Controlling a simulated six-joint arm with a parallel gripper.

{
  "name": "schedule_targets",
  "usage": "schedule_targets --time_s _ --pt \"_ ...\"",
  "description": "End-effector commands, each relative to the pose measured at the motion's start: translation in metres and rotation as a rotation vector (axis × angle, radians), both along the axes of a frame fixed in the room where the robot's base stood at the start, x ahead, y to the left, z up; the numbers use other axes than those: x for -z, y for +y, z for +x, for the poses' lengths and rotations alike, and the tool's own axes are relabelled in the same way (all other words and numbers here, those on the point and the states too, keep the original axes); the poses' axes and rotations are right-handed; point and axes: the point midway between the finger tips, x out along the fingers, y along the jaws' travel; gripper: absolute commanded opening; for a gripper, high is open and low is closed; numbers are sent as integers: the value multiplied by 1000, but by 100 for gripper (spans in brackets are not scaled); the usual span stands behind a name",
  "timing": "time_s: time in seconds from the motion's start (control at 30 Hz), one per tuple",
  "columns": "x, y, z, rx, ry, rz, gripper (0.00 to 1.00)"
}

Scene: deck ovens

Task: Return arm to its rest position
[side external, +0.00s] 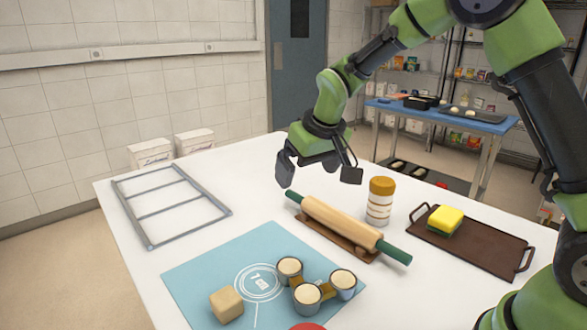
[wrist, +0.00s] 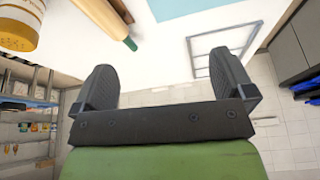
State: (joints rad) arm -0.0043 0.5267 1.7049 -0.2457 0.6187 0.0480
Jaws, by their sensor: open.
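My gripper (side external: 287,172) hangs above the far part of the white table (side external: 158,272), behind the rolling pin and apart from it. In the wrist view my gripper (wrist: 160,85) shows its two dark fingers spread wide, with nothing between them. The rolling pin (side external: 340,221) has green handles and lies on a brown board. In the wrist view its green-handled end (wrist: 112,22) shows at the top, beyond the fingers.
A jar (side external: 380,200), a brown tray (side external: 490,253) with a yellow-green sponge (side external: 445,220), a metal frame (side external: 148,242), a blue mat (side external: 190,268), a dough piece (side external: 226,304) and several filled cups (side external: 307,297) are on the table.

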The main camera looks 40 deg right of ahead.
Motion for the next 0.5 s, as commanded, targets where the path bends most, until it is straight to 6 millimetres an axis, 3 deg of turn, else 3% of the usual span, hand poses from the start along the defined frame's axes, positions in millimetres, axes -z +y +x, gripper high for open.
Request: schedule_targets --time_s 0.23,0.4,0.5 --pt "14 -3 34 66 1 -1 100" --pt "17 -5 44 90 -1 -3 100" --pt "9 -4 41 98 -8 4 100"
